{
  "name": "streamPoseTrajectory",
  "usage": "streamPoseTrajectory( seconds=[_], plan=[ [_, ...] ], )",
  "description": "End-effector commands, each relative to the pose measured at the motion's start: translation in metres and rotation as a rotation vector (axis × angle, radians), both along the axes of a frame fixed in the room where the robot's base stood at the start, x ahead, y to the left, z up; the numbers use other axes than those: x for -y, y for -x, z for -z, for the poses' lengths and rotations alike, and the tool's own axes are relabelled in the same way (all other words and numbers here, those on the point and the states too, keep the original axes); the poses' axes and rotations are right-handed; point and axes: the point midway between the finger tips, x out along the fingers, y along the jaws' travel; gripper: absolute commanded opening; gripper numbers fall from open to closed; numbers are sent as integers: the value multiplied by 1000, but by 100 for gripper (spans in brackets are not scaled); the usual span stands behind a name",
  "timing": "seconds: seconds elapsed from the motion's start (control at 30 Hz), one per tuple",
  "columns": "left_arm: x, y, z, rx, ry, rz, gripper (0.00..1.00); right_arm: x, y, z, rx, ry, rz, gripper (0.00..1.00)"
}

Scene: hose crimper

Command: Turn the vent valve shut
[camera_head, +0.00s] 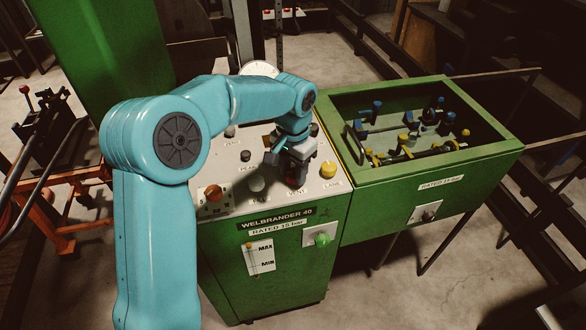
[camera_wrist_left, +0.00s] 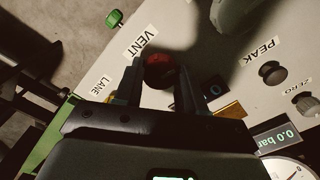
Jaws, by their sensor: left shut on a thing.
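The vent valve's red knob (camera_wrist_left: 158,68) sits on the pale sloping panel (camera_wrist_left: 235,45), beside the label VENT. In the head view only a little of the red knob (camera_head: 292,183) shows below my gripper. My left gripper (camera_head: 290,176) comes down onto it from above. In the wrist view the two dark fingers of my left gripper (camera_wrist_left: 160,80) stand one on each side of the knob, shut on it. The fingers and a dark shadow hide part of the knob, so its turn angle cannot be read. My right gripper is not in view.
A green open box (camera_head: 432,165) with fittings adjoins on the right. The wrist view shows a display (camera_wrist_left: 276,138) reading 0.0 bar.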

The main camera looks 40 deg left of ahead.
Motion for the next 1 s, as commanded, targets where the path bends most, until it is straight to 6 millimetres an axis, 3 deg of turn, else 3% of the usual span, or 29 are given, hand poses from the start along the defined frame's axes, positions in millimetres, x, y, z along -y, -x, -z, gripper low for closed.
streamPoseTrajectory(
  seconds=[0.33, 0.93, 0.97, 1.0],
  plan=[
    [0, -1, -1, 4, 0, -150, 9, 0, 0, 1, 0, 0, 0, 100],
    [0, -1, -1, 6, -1, -183, 9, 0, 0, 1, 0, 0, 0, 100],
    [0, -1, -1, 6, -1, -183, 49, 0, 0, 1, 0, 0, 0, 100],
    [0, -1, -1, 6, -1, -183, 62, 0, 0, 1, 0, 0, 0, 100]
  ],
)
